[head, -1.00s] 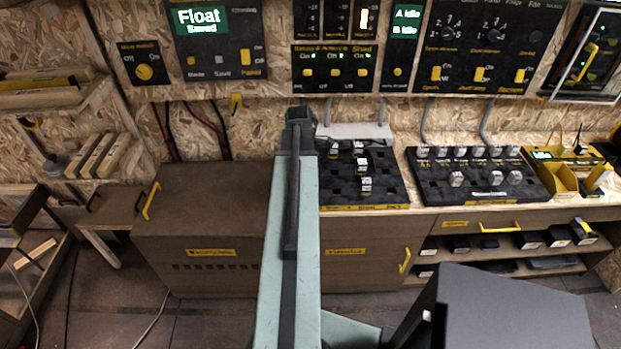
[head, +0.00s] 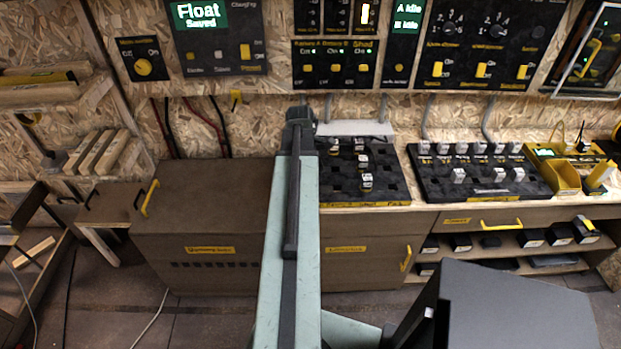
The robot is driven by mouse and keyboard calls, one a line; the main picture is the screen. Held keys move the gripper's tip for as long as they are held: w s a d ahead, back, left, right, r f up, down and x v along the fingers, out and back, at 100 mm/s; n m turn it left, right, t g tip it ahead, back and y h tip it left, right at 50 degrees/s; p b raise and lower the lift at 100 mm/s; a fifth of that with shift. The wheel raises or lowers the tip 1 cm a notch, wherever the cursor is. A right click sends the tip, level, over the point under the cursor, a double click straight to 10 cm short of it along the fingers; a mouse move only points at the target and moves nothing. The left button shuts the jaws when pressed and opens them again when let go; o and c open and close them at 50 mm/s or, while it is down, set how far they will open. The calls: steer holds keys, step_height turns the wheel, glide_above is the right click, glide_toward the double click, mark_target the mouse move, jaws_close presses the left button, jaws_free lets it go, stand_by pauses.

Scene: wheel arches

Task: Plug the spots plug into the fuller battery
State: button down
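A black socket board (head: 390,190) with a few small plugs (head: 365,182) lies on the bench just right of my arm. A second black board (head: 440,190) to its right holds a row of pale plugs along its back and several more in front (head: 459,175). Their labels are too small to read, so I cannot tell which is the spots plug. A wall panel (head: 335,68) has switches marked for battery A, battery B and shed. Above it, only the right of three gauges (head: 365,14) shows a bright bar. My gripper (head: 300,116) is at the arm's far end; its fingers are hidden.
A brown cabinet (head: 200,225) stands left of my arm, with a yellow handle (head: 150,198). A yellow bin (head: 563,178) stands at the bench's right end. A drawer (head: 470,222) and shelf (head: 500,264) are below. Open floor lies at front left.

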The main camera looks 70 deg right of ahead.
steer(key=shift+f, duration=0.1)
stand_by(0.3)
steer(key=shift+c, duration=2.4)
jaws_free()
step_height(320, 180, up, 9)
steer(key=p, duration=0.9)
